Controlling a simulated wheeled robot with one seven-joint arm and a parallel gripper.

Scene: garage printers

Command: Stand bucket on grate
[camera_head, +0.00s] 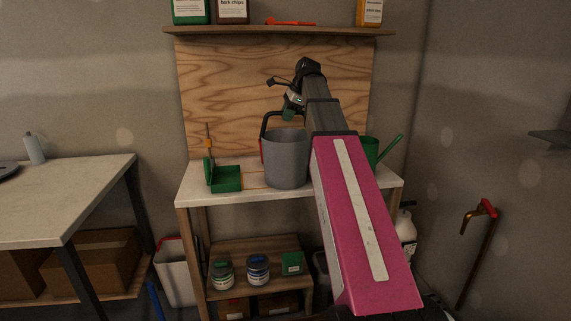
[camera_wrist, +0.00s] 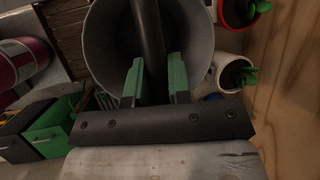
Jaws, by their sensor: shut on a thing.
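A grey bucket (camera_head: 287,160) with a dark raised handle (camera_head: 264,128) is upright at the middle of the workbench (camera_head: 340,193). I cannot tell whether its base touches the bench top. My gripper (camera_head: 289,113) is above the bucket, partly hidden by its own wrist. In the wrist view the green fingers (camera_wrist: 155,82) are shut on the dark handle bar (camera_wrist: 149,40), with the bucket's open mouth (camera_wrist: 100,40) below them. A dark slatted surface (camera_wrist: 66,25) shows beside the bucket in the wrist view and may be the grate. I cannot make out a grate in the head view.
A green tray (camera_head: 227,180) stands left of the bucket. A green container (camera_head: 371,150) is to the right, partly behind my arm. Pots with green tops (camera_wrist: 236,75) stand close to the bucket on the wooden back panel's side. A shelf (camera_head: 280,31) runs above.

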